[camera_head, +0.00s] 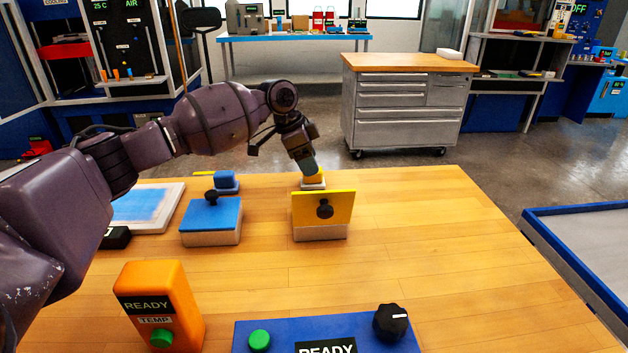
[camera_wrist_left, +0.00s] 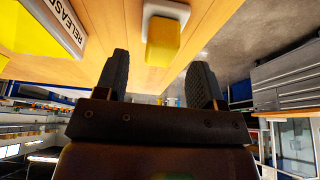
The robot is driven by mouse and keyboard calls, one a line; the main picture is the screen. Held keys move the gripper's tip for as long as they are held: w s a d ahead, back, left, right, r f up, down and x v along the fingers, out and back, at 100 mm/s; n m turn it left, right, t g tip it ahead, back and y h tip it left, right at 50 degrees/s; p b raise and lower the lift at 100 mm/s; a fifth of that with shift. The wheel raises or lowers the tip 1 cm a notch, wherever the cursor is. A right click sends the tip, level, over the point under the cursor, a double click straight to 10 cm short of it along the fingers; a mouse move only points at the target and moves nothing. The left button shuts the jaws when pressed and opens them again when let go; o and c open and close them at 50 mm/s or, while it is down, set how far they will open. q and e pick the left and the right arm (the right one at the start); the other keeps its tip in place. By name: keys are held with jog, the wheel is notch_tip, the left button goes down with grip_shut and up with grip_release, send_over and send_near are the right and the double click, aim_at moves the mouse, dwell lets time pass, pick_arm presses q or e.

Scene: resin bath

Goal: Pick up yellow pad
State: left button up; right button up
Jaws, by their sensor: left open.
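The yellow pad (camera_wrist_left: 165,42) is a yellow block on a pale base at the table's far edge. In the wrist view it shows just beyond the fingertips, between the two fingers and apart from them. In the head view its yellow top (camera_head: 315,174) is mostly hidden behind my gripper, with the pale base (camera_head: 314,186) showing below. My left gripper (camera_head: 309,167) is directly over the pad, pointing down. In the wrist view its two fingers (camera_wrist_left: 160,60) are spread with nothing held between them. My right gripper is not in view.
A box with a yellow lid and black knob (camera_head: 322,228) stands just in front of the pad. A blue-lidded box (camera_head: 210,218) and a blue pad (camera_head: 226,180) are to the left. The wooden table (camera_head: 430,230) is clear on the right.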

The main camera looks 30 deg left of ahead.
pick_arm(q)
jog(key=x, duration=0.3)
jog(key=shift+f, duration=0.1)
jog(key=c, duration=1)
jog(key=shift+r, duration=0.65)
notch_tip(320, 180, up, 19)
jog(key=p, duration=0.3)
